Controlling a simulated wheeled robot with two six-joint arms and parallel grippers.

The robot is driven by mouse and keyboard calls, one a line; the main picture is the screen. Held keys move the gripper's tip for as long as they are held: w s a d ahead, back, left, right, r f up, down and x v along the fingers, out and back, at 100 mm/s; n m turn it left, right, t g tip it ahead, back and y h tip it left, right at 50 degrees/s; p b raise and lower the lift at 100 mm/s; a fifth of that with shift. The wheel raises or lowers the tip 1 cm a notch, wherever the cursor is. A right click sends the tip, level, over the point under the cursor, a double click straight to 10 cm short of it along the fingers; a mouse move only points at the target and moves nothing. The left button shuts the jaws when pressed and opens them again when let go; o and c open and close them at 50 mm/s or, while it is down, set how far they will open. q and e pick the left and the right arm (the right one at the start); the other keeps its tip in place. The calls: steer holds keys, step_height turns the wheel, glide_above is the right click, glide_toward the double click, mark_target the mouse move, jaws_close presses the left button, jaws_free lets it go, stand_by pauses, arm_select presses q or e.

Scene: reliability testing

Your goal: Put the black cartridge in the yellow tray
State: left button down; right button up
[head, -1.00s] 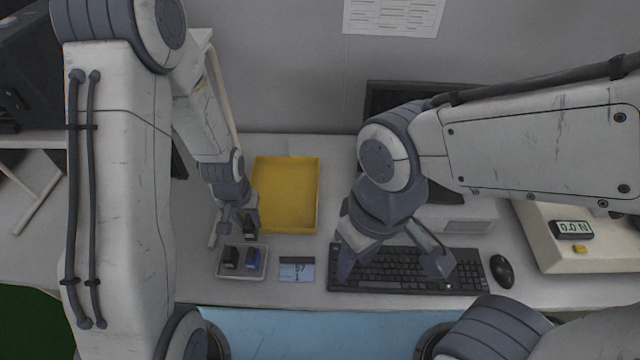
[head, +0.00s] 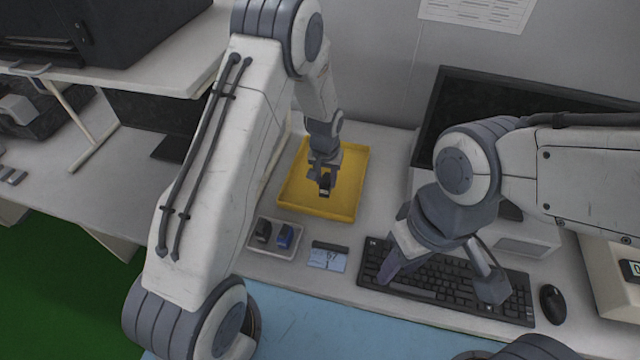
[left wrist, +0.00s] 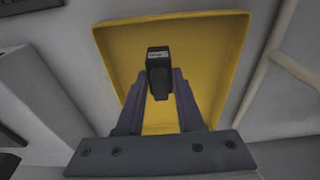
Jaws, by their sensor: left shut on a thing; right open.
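The yellow tray (head: 349,207) lies on the white bench at the back, right of my left arm. My left gripper (head: 326,180) is over the tray and shut on a black cartridge (head: 325,189). In the left wrist view, the black cartridge (left wrist: 158,74) sits between the fingertips of my left gripper (left wrist: 160,92), with the yellow tray (left wrist: 215,35) behind it. I cannot tell whether the cartridge touches the tray floor. My right gripper (head: 440,278) is open and empty above the keyboard.
A small grey tray (head: 276,252) holds another black cartridge (head: 263,231) and a blue cartridge (head: 284,237). A card (head: 328,258), the keyboard (head: 450,287) and a mouse (head: 552,304) lie to its right. A monitor (head: 470,100) stands behind.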

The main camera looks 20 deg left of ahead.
arm_select(q)
steer(key=shift+w+a+f, duration=0.25)
steer(key=shift+a+f, duration=0.6)
steer(key=shift+a, duration=0.15)
step_height(320, 180, down, 3)
steer(key=shift+f+p, duration=0.1)
steer(key=shift+p, duration=0.6)
steer(key=shift+f, duration=0.2)
steer(key=shift+f, duration=0.2)
steer(key=c, duration=0.5)
jaws_free()
steer(key=shift+c, duration=0.2)
steer(key=shift+r, duration=0.1)
